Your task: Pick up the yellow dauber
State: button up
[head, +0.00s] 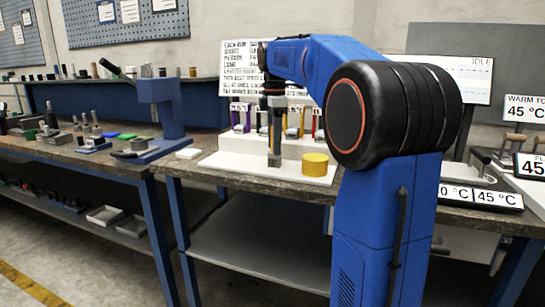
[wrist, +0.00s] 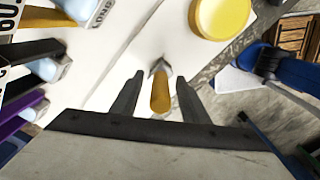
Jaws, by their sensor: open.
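The yellow dauber (wrist: 160,92) shows in the wrist view as a yellow handle with a grey end, between the two fingers. My gripper (wrist: 160,78) is open, with one finger on either side of the dauber and a visible gap to each. The wrist view does not make clear how far the fingers reach down along it. In the head view my gripper (head: 274,162) points down over the white board, in front of the rack, and the dauber between its fingers cannot be made out.
A round yellow pot (head: 315,164) stands on the white board (head: 225,163), close right of my gripper; it also shows in the wrist view (wrist: 222,14). A white rack (head: 240,141) with coloured handles stands behind. A blue stand (head: 163,110) is on the left bench.

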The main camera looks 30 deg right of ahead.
jog(key=shift+c, duration=0.2)
grip_shut()
jog(key=shift+r, duration=0.15)
notch_tip(320, 180, up, 10)
jog(key=shift+f, duration=0.1)
